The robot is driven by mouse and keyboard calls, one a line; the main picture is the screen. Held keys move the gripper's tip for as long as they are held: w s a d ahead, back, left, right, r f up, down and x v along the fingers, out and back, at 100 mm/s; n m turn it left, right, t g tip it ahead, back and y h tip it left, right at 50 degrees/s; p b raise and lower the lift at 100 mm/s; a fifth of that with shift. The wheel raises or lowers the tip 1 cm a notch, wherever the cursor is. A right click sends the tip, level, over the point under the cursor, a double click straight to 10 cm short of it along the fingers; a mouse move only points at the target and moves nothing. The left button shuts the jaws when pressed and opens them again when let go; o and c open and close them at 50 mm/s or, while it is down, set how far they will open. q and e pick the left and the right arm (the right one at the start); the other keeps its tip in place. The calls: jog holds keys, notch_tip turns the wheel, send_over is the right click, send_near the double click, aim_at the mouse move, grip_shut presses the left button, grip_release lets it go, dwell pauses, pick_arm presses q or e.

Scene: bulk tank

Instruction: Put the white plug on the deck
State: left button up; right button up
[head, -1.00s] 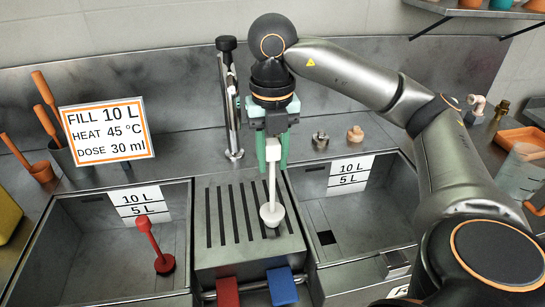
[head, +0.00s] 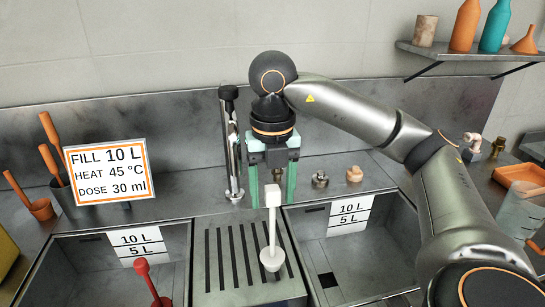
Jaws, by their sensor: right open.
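The white plug (head: 272,232) stands upright, cup end down, on the slotted metal deck (head: 218,287) between the two basins. My right gripper (head: 272,200) points down at the top of the plug's handle. Its green fingers are spread wide, with a visible gap on each side of the handle, so it is open and holds nothing. My left gripper is not in view.
A red plug (head: 148,281) stands in the left basin (head: 85,262). The right basin (head: 365,255) looks empty. A metal tap (head: 231,150) rises just left of my right gripper. Small metal (head: 320,179) and tan (head: 354,174) fittings sit behind the right basin.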

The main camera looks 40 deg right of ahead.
notch_tip(320, 180, up, 10)
jog(key=p, duration=0.5)
jog(key=shift+f, duration=0.1)
jog(key=shift+a+f, duration=0.1)
